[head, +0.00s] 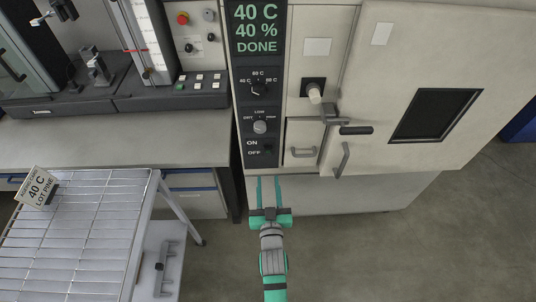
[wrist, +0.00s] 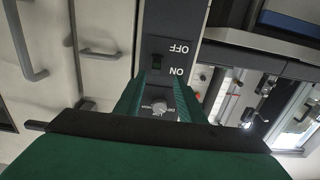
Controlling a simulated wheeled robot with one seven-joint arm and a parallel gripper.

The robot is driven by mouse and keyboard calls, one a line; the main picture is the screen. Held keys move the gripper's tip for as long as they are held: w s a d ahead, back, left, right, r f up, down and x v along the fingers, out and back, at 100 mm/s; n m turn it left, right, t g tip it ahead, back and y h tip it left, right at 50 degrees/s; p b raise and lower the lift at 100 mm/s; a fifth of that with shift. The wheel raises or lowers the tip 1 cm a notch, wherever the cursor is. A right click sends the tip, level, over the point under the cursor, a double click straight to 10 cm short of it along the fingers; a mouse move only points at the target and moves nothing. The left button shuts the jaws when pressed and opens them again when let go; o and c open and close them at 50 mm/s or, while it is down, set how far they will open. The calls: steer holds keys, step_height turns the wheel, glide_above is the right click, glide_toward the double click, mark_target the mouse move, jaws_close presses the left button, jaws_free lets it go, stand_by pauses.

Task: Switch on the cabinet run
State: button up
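The climate cabinet (head: 400,150) is shut. Its dark control panel has a display (head: 257,29) reading "40 C 40 % DONE". Below are a temperature dial (head: 258,90) with its pointer toward the 40 C side, and a humidity dial (head: 260,127) whose setting I cannot read surely. In the wrist view the fingers (wrist: 158,95) appear apart, below the switch.
A wire-shelf cart (head: 75,220) stands at the left, with a card (head: 39,187) reading "40 C LOT PINE". Behind it is a bench (head: 130,138) with test machines. Door handles (head: 341,160) protrude to the right of the panel. The floor around my arm is clear.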

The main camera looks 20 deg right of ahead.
mark_target(268, 155)
steer(key=x, duration=1.2)
steer(key=shift+w+d+r, duration=0.15)
steer(key=shift+d+r, duration=0.15)
steer(key=shift+d, duration=0.1)
jaws_close()
